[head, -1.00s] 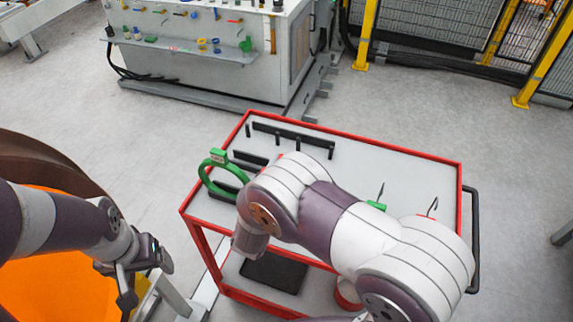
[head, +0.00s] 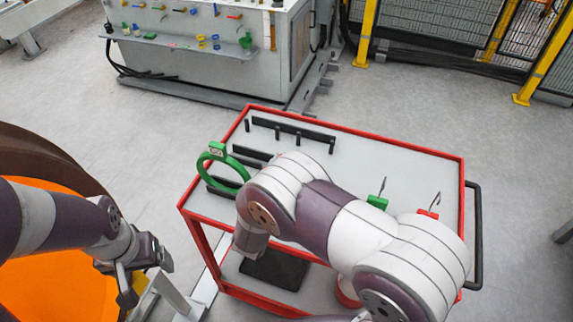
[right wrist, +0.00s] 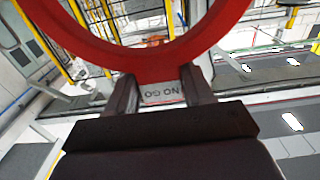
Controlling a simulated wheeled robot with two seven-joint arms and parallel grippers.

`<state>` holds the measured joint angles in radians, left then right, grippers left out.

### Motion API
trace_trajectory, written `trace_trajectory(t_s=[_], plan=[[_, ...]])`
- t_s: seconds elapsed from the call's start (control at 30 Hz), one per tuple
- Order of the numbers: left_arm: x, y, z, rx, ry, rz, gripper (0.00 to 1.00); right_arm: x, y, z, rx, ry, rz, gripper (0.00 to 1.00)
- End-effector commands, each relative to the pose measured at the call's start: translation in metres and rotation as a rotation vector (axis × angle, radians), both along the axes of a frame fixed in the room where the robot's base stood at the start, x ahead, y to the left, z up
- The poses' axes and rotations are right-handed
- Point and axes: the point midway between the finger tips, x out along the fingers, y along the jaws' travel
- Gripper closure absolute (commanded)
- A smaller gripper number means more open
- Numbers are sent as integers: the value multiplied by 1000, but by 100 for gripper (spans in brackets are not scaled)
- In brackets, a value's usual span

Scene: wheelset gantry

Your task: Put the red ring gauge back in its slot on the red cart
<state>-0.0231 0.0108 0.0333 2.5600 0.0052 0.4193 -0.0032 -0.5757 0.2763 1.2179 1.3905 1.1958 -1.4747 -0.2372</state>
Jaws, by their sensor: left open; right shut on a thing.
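My right gripper (right wrist: 160,88) is shut on that base, one finger on each side. In the head view my right arm hides this gripper. The red cart (head: 400,150) stands in the middle of the head view, with black slotted racks (head: 300,130) on its grey top. A green ring gauge (head: 218,151) stands upright at the cart's left side. My left gripper (head: 143,280) is open and empty, left of the cart.
Two hooked tools, one with a green block (head: 377,202) and one with a red block (head: 428,213), are on the cart's right part. A dark tray (head: 275,270) lies on the lower shelf. A grey workbench (head: 200,60) and yellow-posted fence (head: 367,35) stand behind.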

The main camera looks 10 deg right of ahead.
Motion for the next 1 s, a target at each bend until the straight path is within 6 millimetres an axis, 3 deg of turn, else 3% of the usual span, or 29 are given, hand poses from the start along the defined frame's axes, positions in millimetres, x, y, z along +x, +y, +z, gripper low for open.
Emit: trace_trajectory(t_s=[0.87,0.9,0.97,1.0], plan=[[0,0,-19,0,0,0,19,0,0,-22,1,-2,0,83],[0,0,-18,0,0,0,19,0,0,-21,0,-3,0,39],[0,0,-18,0,0,0,19,0,0,-21,1,-2,0,19],[0,0,-18,0,0,0,19,0,0,-21,1,-2,0,19]])
